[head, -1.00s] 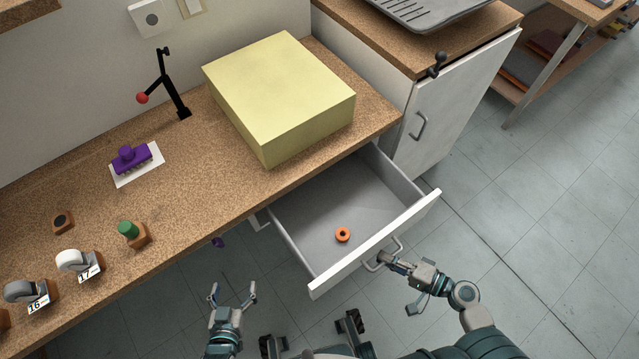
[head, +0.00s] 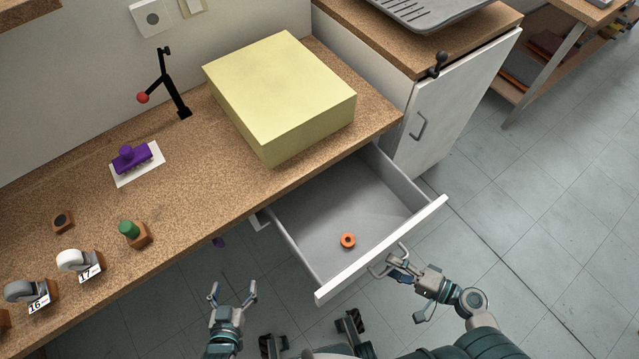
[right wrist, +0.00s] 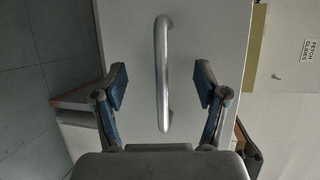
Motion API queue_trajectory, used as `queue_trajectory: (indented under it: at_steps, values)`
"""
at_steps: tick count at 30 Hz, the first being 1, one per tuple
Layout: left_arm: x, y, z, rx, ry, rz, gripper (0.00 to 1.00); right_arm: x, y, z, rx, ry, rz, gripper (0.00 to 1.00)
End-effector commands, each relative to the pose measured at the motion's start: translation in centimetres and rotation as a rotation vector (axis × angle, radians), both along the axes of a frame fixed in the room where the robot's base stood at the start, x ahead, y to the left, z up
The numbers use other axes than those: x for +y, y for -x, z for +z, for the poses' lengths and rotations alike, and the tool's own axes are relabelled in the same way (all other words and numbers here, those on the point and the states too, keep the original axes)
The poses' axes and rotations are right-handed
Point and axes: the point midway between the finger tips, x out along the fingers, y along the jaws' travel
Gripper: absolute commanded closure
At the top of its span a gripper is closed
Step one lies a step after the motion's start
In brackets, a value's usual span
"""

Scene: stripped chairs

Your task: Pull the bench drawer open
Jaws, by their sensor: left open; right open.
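The bench drawer (head: 308,215) is pulled out from under the bench top (head: 200,190), and its inside shows. An orange ring-shaped piece (head: 348,241) lies on its floor near the front. The drawer front carries a grey bar handle (head: 378,268), which also shows in the right wrist view (right wrist: 162,75). My right gripper (head: 396,266) is at the handle. In the right wrist view its fingers (right wrist: 162,90) are open, one on each side of the bar, with gaps to it. My left gripper (head: 233,292) is open and empty, left of the drawer front, over the floor.
A yellow box (head: 285,95) stands on the bench above the drawer. A white cabinet (head: 450,105) with its own handle stands right of the drawer. Tape rolls (head: 75,262) and a green-topped piece (head: 130,230) stand on the bench at left. Floor at right is clear.

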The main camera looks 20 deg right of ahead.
Motion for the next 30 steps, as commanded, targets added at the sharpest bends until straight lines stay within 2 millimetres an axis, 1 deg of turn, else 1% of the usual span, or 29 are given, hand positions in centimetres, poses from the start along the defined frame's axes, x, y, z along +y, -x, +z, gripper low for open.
queue_trajectory:
  at_steps: [18, 30]
  values:
    - [0.0, -0.3, 2.4, -0.024, 0.0, -0.001, 0.12, -3.5, 3.7, 1.2, -0.001, 0.001, -0.002, 0.27]
    - [0.0, -0.3, 2.5, -0.024, 0.0, 0.0, 0.12, -3.8, 4.0, 1.1, -0.001, 0.0, -0.001, 0.27]
